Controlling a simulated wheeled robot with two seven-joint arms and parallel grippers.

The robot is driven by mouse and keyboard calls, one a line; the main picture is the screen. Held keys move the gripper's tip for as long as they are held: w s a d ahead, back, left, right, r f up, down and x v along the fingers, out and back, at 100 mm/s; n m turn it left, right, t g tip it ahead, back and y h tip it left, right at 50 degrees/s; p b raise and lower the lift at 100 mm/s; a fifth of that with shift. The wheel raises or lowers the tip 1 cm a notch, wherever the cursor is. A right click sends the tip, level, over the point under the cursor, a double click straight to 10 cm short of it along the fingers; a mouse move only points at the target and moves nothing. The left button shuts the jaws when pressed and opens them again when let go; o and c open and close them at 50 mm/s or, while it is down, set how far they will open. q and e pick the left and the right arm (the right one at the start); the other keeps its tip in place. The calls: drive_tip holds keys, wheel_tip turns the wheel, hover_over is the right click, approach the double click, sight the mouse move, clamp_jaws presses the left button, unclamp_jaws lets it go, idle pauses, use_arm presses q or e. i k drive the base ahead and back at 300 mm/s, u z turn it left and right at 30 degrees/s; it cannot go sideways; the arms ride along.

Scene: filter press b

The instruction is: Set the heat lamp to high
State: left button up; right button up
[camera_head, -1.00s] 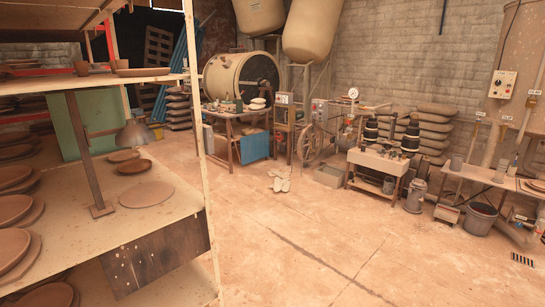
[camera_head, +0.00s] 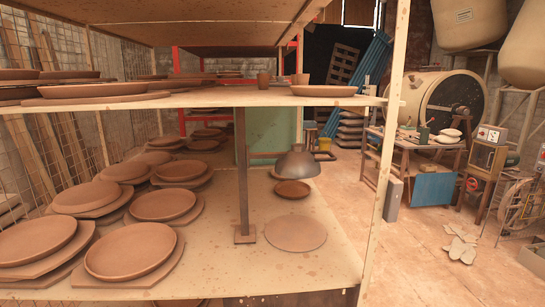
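The heat lamp has a grey metal shade (camera_head: 298,162) on an arm from an upright post (camera_head: 242,180), which stands on a small square foot on the shelf board. The shade hangs over a small brown dish (camera_head: 292,189). No dial or switch for the lamp can be made out, and I cannot tell whether it is lit. Neither of my grippers is in view.
A wooden rack fills the left and middle, its shelf (camera_head: 330,262) holding several clay plates (camera_head: 135,250). A rack post (camera_head: 388,150) stands right of the lamp. Beyond it are a work table (camera_head: 415,146), a large drum (camera_head: 455,100) and open floor (camera_head: 420,255).

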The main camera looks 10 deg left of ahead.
sight(297, 162)
drive_tip(key=z, duration=0.45)
drive_tip(key=k, duration=0.5)
drive_tip(key=i, duration=1.2)
drive_tip(key=u, duration=1.55)
drive_tip(key=i, duration=0.2)
